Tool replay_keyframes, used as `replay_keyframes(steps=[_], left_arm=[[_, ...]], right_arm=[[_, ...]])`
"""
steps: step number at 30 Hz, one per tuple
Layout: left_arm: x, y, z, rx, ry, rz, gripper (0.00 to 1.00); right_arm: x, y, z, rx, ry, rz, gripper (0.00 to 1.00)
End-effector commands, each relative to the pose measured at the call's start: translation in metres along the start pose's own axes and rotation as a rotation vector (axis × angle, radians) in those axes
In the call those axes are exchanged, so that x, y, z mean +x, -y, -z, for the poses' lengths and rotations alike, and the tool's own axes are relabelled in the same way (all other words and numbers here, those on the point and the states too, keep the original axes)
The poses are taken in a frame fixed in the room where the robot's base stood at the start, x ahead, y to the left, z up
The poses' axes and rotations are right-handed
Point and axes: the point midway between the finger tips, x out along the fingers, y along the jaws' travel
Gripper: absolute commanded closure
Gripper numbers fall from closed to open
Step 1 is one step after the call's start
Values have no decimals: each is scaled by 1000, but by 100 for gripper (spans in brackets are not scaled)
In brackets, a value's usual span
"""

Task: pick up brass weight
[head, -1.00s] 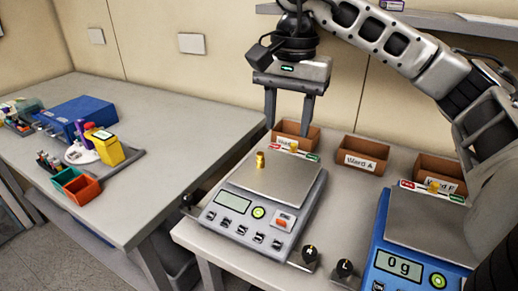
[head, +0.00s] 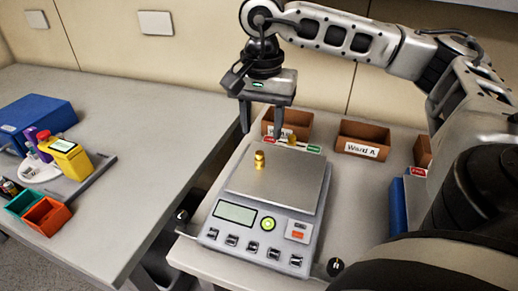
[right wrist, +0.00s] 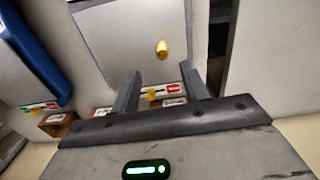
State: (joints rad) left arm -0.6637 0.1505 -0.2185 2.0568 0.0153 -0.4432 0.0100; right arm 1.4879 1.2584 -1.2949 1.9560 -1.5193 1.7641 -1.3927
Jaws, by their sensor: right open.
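A small brass weight (head: 260,160) stands upright on the steel pan of the grey scale (head: 290,187). It also shows in the right wrist view (right wrist: 162,50), beyond the fingertips and roughly between their lines. My right gripper (head: 262,131) is open and empty, fingers pointing down, behind and above the weight and apart from it. A second small brass piece (head: 292,139) sits behind the pan by the red and green tags; it shows between the fingers in the right wrist view (right wrist: 151,95). My left gripper is not in view.
Brown bins, one marked Ward A (head: 362,141), stand behind the scale. A blue scale (head: 398,205) at the right is mostly hidden by my arm. A gap separates the left table (head: 140,130), which has a clear middle.

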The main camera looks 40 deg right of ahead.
Motion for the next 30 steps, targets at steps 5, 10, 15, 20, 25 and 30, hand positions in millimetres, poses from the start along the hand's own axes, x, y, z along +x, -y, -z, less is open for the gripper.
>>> replay_keyframes(steps=[5, 10, 15, 20, 25, 30], left_arm=[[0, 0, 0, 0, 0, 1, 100], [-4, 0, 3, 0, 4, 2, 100], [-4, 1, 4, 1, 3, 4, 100], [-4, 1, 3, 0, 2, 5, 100], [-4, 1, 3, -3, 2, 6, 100], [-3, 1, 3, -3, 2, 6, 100]], right_arm=[[13, 0, 0, -1, -1, 1, 55], [31, 2, 0, -1, 1, -2, 55], [56, 3, 0, 0, 0, -1, 55], [65, 3, 0, 0, 0, 2, 55], [65, 3, 0, 0, 0, 2, 55], [65, 3, 0, 0, 0, 1, 99]])
